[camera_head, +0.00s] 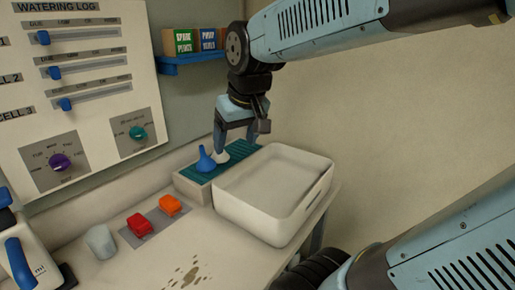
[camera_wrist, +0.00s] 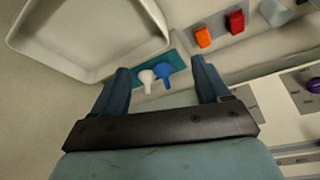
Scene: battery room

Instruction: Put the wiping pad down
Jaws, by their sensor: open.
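My gripper (camera_head: 235,143) is open and empty, fingers pointing down above the ribbed teal mat (camera_head: 190,174) at the back of the bench. In the wrist view the gripper (camera_wrist: 160,68) has its two fingers wide apart, with nothing between them. A blue bulb-shaped item (camera_head: 205,161) and a white one (camera_head: 222,157) stand on the mat, below the fingers; no contact is visible. An orange block (camera_head: 170,205) and a red block (camera_head: 139,224) sit on a grey strip on the bench. I cannot tell whether either is the wiping pad.
A large white tray (camera_head: 226,207) stands right of the mat and looks empty. A grey cup (camera_head: 100,241) and a blue-and-white device (camera_head: 18,256) are at left. Brown spots (camera_head: 190,275) mark the clear bench front. A panel (camera_head: 75,70) and small shelf (camera_head: 182,67) are behind.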

